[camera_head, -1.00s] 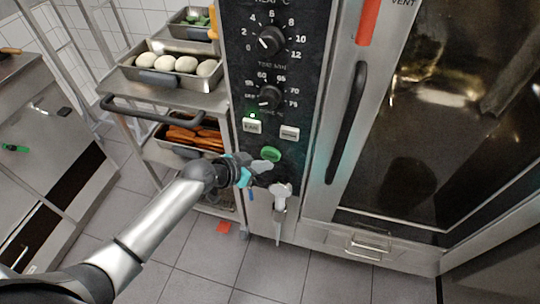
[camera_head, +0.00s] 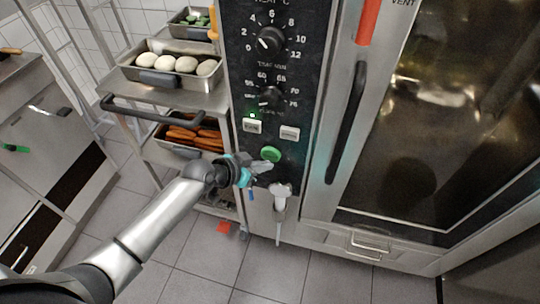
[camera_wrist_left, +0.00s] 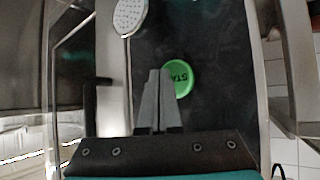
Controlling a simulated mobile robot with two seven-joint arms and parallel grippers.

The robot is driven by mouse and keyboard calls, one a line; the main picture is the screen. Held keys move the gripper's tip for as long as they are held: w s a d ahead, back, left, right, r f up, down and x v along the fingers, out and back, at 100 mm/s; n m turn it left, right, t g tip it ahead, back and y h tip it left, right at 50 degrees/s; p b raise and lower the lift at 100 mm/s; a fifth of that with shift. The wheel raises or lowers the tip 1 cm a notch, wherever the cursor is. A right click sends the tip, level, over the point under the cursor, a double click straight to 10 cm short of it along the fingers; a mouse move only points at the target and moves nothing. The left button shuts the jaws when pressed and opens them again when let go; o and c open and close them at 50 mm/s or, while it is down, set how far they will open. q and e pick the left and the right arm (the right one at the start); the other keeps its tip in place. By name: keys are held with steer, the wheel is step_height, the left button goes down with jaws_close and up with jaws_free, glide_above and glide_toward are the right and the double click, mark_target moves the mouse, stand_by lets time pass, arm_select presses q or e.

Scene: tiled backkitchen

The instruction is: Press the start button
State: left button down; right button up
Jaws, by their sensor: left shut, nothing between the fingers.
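The green start button (camera_head: 270,154) sits low on the black control panel of the oven. In the left wrist view the button (camera_wrist_left: 181,77) is round, with upside-down letters reading "STA". My left gripper (camera_head: 262,167) is shut and empty, with its tips just below and left of the button in the head view. In the left wrist view the closed fingers (camera_wrist_left: 158,76) point at the panel and overlap the button's edge. I cannot tell whether they touch it. My right gripper is not in view.
A spray handle (camera_head: 281,191) hangs just below the button. Two dials and two white buttons (camera_head: 252,126) are above it. The oven door handle (camera_head: 346,122) is to the right. A trolley with trays of dough (camera_head: 174,64) and carrots (camera_head: 196,137) stands left.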

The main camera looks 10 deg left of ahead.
arm_select(q)
steer(key=shift+w, duration=0.1)
stand_by(0.3)
steer(key=shift+w, duration=0.35)
steer(key=shift+w+b, duration=0.4)
steer(key=shift+b, duration=0.05)
stand_by(0.6)
steer(key=shift+s, duration=0.1)
steer(key=shift+s+r+p, duration=0.1)
steer(key=shift+s+p, duration=0.45)
steer(key=shift+s, duration=0.2)
steer(key=shift+s, duration=0.1)
steer(key=s+p, duration=0.2)
steer(key=s, duration=0.2)
steer(key=shift+s+p, duration=0.3)
steer(key=shift+s, duration=0.1)
